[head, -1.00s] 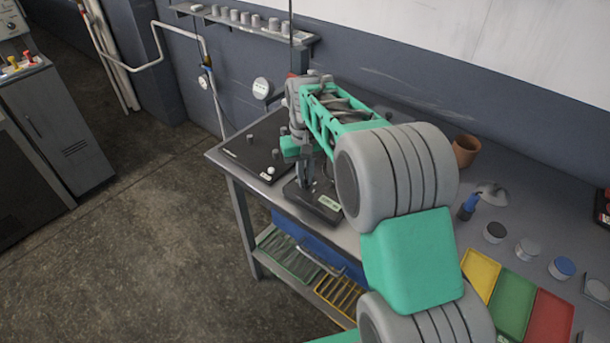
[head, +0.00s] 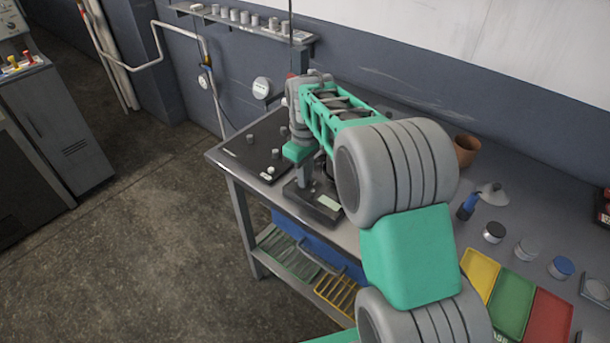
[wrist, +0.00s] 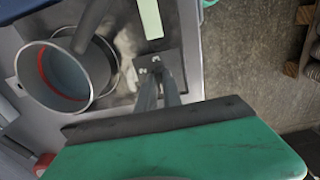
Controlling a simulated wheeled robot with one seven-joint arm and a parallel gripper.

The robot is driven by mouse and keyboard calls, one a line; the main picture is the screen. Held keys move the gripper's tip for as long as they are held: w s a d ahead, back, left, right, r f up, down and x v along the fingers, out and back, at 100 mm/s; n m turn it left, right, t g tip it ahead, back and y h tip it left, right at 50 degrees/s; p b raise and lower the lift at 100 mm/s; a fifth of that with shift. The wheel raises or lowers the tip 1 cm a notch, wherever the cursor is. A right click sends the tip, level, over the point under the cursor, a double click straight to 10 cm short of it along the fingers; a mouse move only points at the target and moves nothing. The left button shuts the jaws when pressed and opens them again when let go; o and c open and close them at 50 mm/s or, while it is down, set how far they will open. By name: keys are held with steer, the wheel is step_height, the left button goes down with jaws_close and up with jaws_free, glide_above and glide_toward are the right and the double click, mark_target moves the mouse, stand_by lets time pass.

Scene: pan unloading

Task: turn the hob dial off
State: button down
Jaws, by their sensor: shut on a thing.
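The hob (head: 322,212) is a dark box with a pale display, near the front edge of the bench. My gripper (head: 303,184) points down over its front left part. In the wrist view, my gripper's fingers (wrist: 160,82) meet at the dark hob panel beside small white marks, with the pale display (wrist: 150,18) just beyond. They are shut on the hob dial, which they mostly hide. A round metal pan (wrist: 53,78) with a red line inside shows left of the fingers. My arm hides the pan in the head view.
A black plate (head: 245,160) with small knobs lies left of the hob. Yellow (head: 481,272), green (head: 512,300) and red (head: 549,318) trays, several small jars and a brown pot (head: 466,151) stand to the right. A wall shelf (head: 240,22) runs behind.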

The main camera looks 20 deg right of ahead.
steer(key=shift+r, duration=0.1)
steer(key=c, duration=1.5)
jaws_free()
step_height(320, 180, up, 8)
steer(key=shift+a+f+b, duration=0.1)
steer(key=shift+f+b, duration=0.05)
steer(key=shift+b, duration=0.25)
